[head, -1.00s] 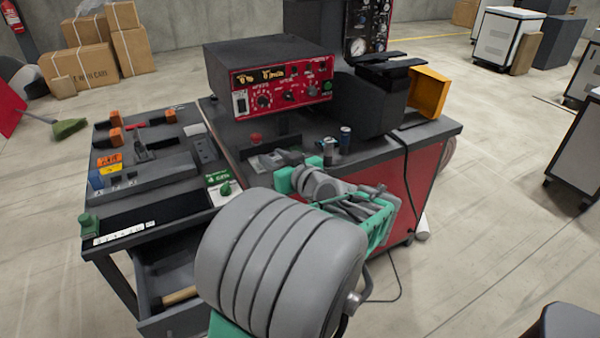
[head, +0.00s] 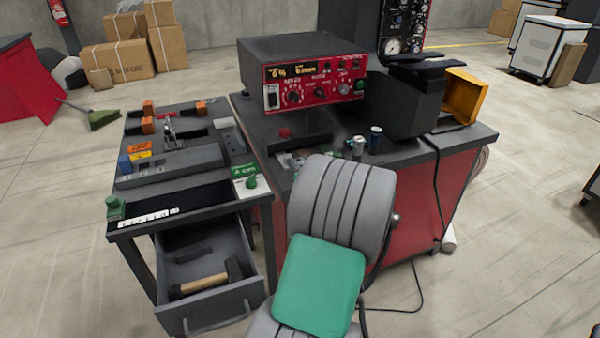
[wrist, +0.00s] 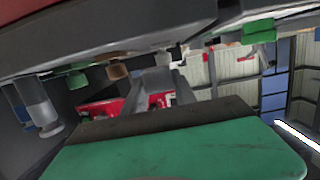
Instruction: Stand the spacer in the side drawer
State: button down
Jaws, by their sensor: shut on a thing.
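The side drawer (head: 246,297) hangs open under the left bench, at the lower left of the head view. Inside lie a wooden-handled hammer (head: 205,281) and a small dark block (head: 194,254). My gripper is hidden behind my own arm in the head view. In the wrist view the grey fingers of my gripper (wrist: 166,82) show beyond the dark and green housing. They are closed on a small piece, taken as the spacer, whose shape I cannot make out. The gripper is apart from the drawer, toward the red bench.
A control box (head: 310,75) stands behind. An orange bin (head: 465,97) is at the right.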

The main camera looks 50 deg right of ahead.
jog(key=shift+f, duration=1.55)
jog(key=shift+f+b, duration=0.25)
jog(key=shift+b, duration=0.1)
jog(key=c, duration=1)
grip_release()
jog(key=shift+r, duration=0.1)
jog(key=shift+r, duration=0.1)
